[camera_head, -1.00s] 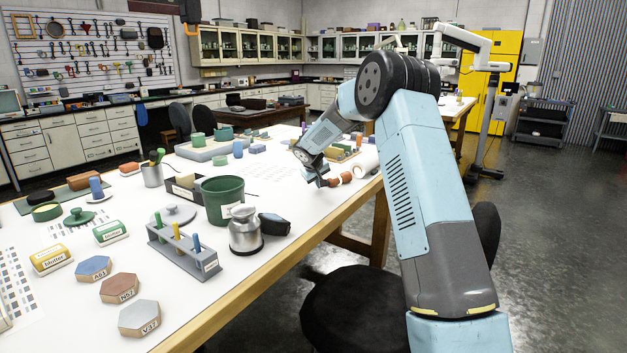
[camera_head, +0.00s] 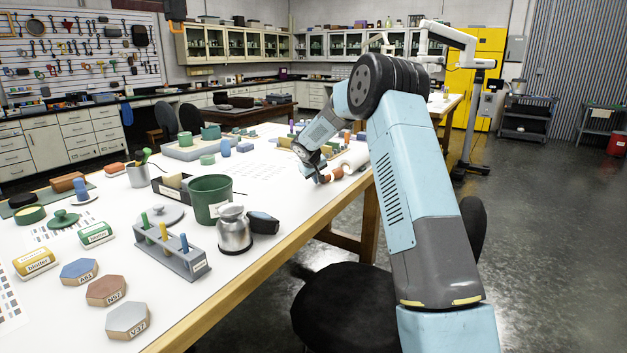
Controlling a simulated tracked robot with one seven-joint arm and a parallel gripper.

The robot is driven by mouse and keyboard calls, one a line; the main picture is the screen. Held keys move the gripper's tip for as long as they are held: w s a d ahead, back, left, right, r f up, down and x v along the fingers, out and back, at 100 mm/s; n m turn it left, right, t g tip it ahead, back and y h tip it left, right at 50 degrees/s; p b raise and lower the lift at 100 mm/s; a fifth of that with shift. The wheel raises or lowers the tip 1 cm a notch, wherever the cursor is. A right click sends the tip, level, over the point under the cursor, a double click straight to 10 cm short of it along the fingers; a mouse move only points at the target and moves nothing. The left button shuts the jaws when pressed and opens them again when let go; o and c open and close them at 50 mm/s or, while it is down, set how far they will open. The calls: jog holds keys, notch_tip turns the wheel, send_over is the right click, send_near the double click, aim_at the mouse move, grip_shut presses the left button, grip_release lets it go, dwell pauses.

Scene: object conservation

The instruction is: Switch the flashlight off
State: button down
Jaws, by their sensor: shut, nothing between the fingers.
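No thing in view can be named as the flashlight with certainty. My gripper (camera_head: 321,179) is small in the picture, low over the far right part of the white table (camera_head: 262,265). Its fingers point down and look shut, with nothing seen between them. A small reddish-brown rounded object (camera_head: 337,173) lies just right of the fingertips; I cannot tell whether they touch. A white cylinder (camera_head: 352,161) lies beside it, partly behind my arm. A dark object with a blue-grey face (camera_head: 263,222) stands nearer, right of a metal jar (camera_head: 234,232).
A green pot (camera_head: 210,200), a grey rack with coloured pegs (camera_head: 172,250) and hexagonal blocks (camera_head: 106,290) fill the near table. The middle is fairly clear around a printed sheet (camera_head: 258,170). A black stool (camera_head: 345,308) stands by the wooden front edge.

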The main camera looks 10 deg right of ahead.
jog(key=shift+w+d, duration=0.15)
jog(key=shift+d, duration=0.2)
dwell(0.4)
jog(key=shift+s+a, duration=0.25)
jog(key=shift+a, duration=0.35)
jog(key=a, duration=0.1)
jog(key=s+a, duration=0.1)
jog(key=shift+a+r, duration=0.25)
jog(key=shift+a, duration=0.1)
jog(key=v, duration=0.9)
jog(key=shift+s+r, duration=0.25)
jog(key=shift+s+d+n, duration=0.25)
jog(key=shift+s+n, duration=0.25)
jog(key=shift+s, duration=0.05)
